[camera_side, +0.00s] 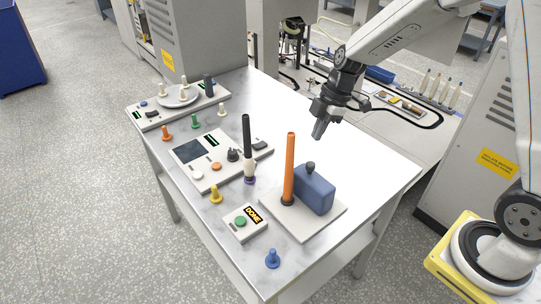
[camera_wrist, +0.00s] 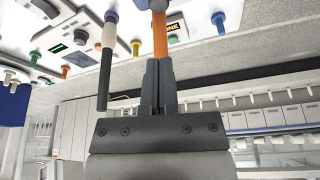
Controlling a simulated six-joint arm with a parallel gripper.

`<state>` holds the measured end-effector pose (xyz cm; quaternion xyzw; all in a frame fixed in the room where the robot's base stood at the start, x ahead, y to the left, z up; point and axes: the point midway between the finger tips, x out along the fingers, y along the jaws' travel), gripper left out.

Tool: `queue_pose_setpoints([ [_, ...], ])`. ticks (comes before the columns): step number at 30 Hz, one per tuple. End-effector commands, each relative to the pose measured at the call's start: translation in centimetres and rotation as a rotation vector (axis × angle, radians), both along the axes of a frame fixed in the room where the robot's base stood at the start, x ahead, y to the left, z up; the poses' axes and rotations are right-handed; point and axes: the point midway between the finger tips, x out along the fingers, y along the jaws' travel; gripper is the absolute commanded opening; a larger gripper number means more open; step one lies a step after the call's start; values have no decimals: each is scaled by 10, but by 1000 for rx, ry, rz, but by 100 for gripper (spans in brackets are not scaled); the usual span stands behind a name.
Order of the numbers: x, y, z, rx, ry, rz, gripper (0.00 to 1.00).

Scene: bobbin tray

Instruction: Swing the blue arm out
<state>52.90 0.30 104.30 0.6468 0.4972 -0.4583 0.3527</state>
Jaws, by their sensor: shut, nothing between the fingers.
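The blue arm appears to be the blue block (camera_side: 315,191) with a dark knob (camera_side: 310,167) on top. It sits on a white base plate (camera_side: 300,232), just right of an upright orange post (camera_side: 290,165). My gripper (camera_side: 318,131) is above and behind the block, apart from it, with its fingers pointing down. In the wrist view, my gripper's fingers (camera_wrist: 158,82) are together and empty, with the orange post (camera_wrist: 160,38) beyond them. I cannot make out the blue block in the wrist view.
A black and white post (camera_side: 247,145) stands left of the orange post. A DONE button box (camera_side: 240,232) and a blue peg (camera_side: 272,259) are near the front edge. Control panels (camera_side: 205,165) and several coloured pegs fill the left side. The table's right side is clear.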

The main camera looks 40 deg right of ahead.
Motion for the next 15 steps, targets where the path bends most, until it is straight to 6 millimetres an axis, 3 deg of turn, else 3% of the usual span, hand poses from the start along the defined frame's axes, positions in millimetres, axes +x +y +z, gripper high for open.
queue_pose_setpoints([
  [15, 1, 5, -13, 0, 2, 0, 0],
])
